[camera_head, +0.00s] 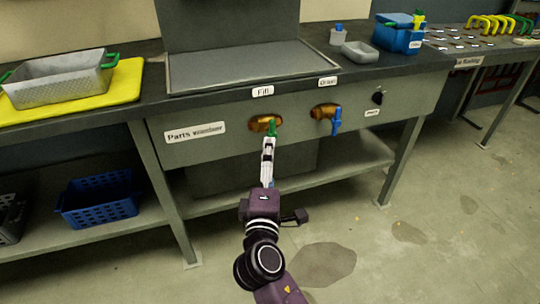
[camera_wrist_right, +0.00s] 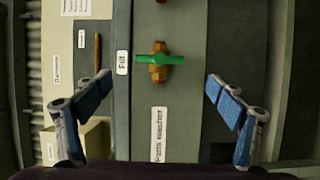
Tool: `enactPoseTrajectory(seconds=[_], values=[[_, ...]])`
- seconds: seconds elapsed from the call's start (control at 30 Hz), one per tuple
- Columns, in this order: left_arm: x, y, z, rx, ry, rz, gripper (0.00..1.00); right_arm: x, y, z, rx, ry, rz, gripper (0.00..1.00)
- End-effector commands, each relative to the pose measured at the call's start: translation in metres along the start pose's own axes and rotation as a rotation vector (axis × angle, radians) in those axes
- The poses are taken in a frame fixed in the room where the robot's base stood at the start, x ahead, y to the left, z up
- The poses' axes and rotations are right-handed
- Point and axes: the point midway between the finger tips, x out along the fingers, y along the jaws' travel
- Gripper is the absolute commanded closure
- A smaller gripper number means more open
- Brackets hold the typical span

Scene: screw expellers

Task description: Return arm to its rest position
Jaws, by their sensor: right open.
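My right gripper (camera_head: 268,150) reaches up from the bottom middle of the head view, in front of the parts washer (camera_head: 210,148). In the right wrist view my right gripper (camera_wrist_right: 160,82) is open and empty, its two blue-padded fingers wide apart. The brass Fill valve with its green handle (camera_head: 272,129) is just beyond the fingertips in the head view. In the wrist view the green handle (camera_wrist_right: 160,60) shows centred between the fingers, and I see no contact. My left gripper is not in view.
The Drain valve with a blue handle (camera_head: 336,121) and a black knob (camera_head: 378,97) are to the right. On the counter are a grey basket (camera_head: 60,85) on a yellow mat (camera_head: 125,86) and a blue box (camera_head: 398,38). The floor (camera_head: 400,230) is clear at right.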

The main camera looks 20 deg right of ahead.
Motion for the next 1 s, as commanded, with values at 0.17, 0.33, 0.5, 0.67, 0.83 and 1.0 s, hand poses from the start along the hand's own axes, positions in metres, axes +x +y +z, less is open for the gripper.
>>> enactPoseTrajectory(seconds=[0.17,0.33,0.5,0.67,0.83,1.0], values=[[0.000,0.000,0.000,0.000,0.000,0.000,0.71,-0.002,0.000,0.000,0.001,0.000,0.000,0.13],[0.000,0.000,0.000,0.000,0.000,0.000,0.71,-0.002,0.000,0.000,0.001,0.000,0.000,0.13],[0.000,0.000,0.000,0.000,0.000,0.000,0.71,-0.002,-0.001,0.001,0.004,-0.002,-0.004,0.13],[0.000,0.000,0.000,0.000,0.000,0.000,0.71,-0.007,-0.035,0.026,0.100,-0.038,-0.108,0.13],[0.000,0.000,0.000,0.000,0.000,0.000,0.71,-0.039,-0.118,0.080,0.355,-0.149,-0.378,0.13],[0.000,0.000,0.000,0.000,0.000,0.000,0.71,-0.099,-0.193,0.121,0.614,-0.296,-0.673,0.13]])
